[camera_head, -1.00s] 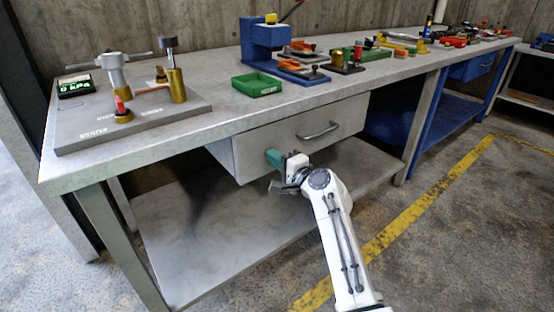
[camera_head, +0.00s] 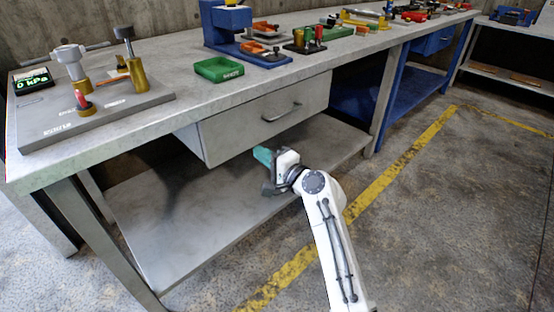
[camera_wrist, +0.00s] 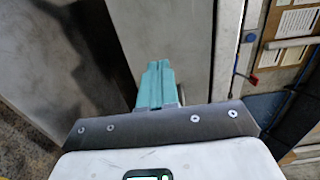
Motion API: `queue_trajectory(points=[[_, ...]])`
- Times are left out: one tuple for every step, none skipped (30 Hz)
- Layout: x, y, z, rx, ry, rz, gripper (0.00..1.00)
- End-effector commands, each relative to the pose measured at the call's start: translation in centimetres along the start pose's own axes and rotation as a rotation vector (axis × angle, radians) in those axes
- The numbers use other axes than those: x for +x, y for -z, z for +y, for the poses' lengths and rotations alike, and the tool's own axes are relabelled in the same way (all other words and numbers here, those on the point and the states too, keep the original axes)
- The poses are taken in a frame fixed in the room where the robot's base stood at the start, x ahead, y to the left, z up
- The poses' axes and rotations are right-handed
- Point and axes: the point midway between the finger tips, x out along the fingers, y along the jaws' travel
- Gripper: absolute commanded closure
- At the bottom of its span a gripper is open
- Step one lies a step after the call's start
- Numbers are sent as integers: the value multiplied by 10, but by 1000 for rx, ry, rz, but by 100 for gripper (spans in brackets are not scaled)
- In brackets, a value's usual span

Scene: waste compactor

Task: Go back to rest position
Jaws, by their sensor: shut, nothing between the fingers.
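My gripper (camera_head: 263,156) has teal fingers and is at the end of my white arm. In the head view it is below and in front of the grey drawer (camera_head: 235,130), which sticks out a little from under the bench. The fingers are together with nothing between them. They also show in the wrist view (camera_wrist: 157,84), side by side. The drawer handle (camera_head: 281,112) is above and to the right of the fingers, apart from them.
The grey bench top (camera_head: 150,112) carries a pressure fixture (camera_head: 92,118), a green tray (camera_head: 219,69) and a blue press (camera_head: 224,25). A lower shelf (camera_head: 190,235) lies under the drawer. The concrete floor (camera_head: 440,230) on the right is clear, with a yellow line (camera_head: 400,175).

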Motion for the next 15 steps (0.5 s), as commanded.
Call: queue_trajectory(points=[[-10, 0, -2, 0, -1, 1, 100], [-15, 0, -1, 1, -1, 1, 100], [-22, 0, -2, 1, -1, 1, 100], [-27, 0, -1, 1, -1, 1, 100], [-31, 0, -1, 1, -1, 2, 100], [-36, 0, -1, 1, -1, 1, 100], [-39, 0, 0, 2, -1, 1, 100], [-42, 0, -1, 1, 0, 0, 100], [-45, 0, 0, 1, 0, 0, 100], [-46, 0, 0, 2, -1, 0, 100], [-48, 0, 0, 2, 0, 0, 100], [-49, 0, 0, 1, 0, 0, 100], [-50, 0, 0, 1, 0, -1, 100], [-50, 0, 0, 1, 0, -1, 100], [-50, 0, 0, 1, 0, -1, 100]])
